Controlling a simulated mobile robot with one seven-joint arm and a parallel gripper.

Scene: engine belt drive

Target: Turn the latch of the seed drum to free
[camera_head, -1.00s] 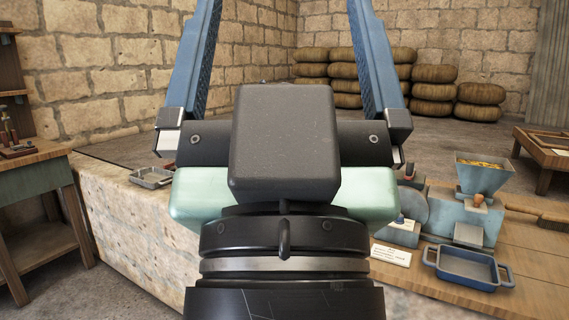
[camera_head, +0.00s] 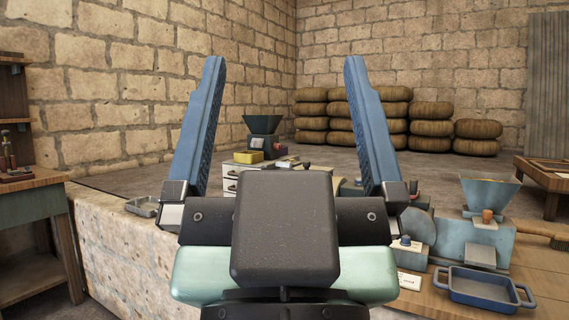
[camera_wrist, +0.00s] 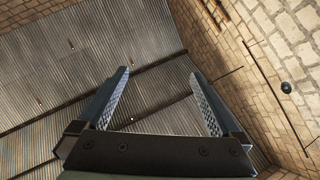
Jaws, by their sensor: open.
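My gripper (camera_head: 285,65) is open and empty, its two blue fingers pointing up and away in front of the head camera. In the wrist view my gripper (camera_wrist: 158,74) shows nothing between its fingers. A blue-grey machine with a hopper (camera_head: 490,192) stands on the bench to the right of my gripper. It has an orange knob (camera_head: 487,215), and a grey rounded drum-like part (camera_head: 417,222) stands beside it, partly behind my gripper. I cannot tell whether this is the seed drum, and I cannot make out a latch.
A blue tray (camera_head: 484,290) and a small label card (camera_head: 410,281) lie on the wooden bench. A dark green hopper (camera_head: 262,125) and a yellow block (camera_head: 248,157) stand behind my gripper. A metal tray (camera_head: 142,206) is at left. The wrist view shows the corrugated roof (camera_wrist: 70,90) and walls.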

